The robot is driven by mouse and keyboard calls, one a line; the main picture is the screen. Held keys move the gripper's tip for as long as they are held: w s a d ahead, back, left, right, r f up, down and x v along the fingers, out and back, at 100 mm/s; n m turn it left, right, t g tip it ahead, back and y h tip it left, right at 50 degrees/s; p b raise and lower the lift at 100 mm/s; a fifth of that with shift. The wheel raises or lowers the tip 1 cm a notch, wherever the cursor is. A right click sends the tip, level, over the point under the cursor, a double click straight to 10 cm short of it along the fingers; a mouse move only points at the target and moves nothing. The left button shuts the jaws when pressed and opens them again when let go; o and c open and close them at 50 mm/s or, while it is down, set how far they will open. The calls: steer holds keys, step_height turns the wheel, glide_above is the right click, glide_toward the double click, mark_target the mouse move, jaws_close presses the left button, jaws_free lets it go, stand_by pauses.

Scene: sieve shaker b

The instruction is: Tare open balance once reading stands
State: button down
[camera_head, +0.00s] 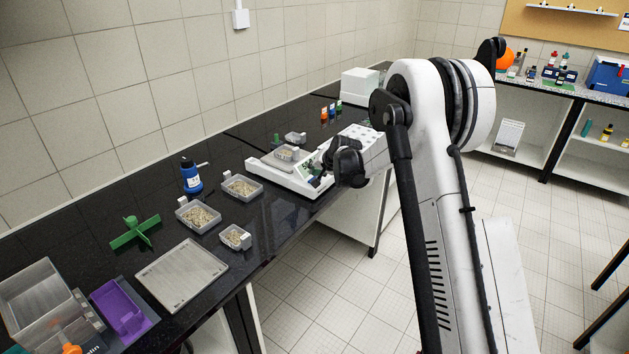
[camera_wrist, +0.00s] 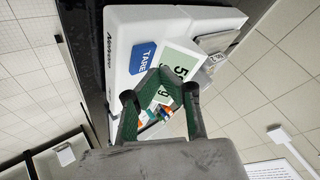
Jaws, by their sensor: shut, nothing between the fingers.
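The white open balance (camera_head: 262,171) stands on the black bench with a small grey tray (camera_head: 286,153) on its pan. In the wrist view the balance (camera_wrist: 121,40) shows its blue TARE button (camera_wrist: 143,57) and a pale display (camera_wrist: 185,60). A large "5" and part of another character show on the display; my fingers cover the rest, so the full reading cannot be told. My gripper (camera_wrist: 163,76) is shut and empty, its tips over the display beside the TARE button. Whether they touch the balance cannot be told.
Grey trays of granular material (camera_head: 198,216) and a blue-capped bottle (camera_head: 191,176) stand left of the balance. A green cross-shaped piece (camera_head: 134,232), a flat grey tray (camera_head: 183,275) and a purple tray (camera_head: 124,310) lie nearer. Small bottles (camera_head: 331,111) and a white box (camera_head: 359,86) stand beyond.

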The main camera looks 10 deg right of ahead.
steer(key=shift+f, duration=0.15)
steer(key=shift+f+b, duration=0.3)
steer(key=shift+b, duration=0.35)
steer(key=shift+f+b, duration=0.45)
steer(key=shift+b, duration=0.05)
stand_by(0.6)
steer(key=shift+r, duration=0.9)
steer(key=shift+r+p, duration=0.9)
steer(key=shift+r, duration=1.6)
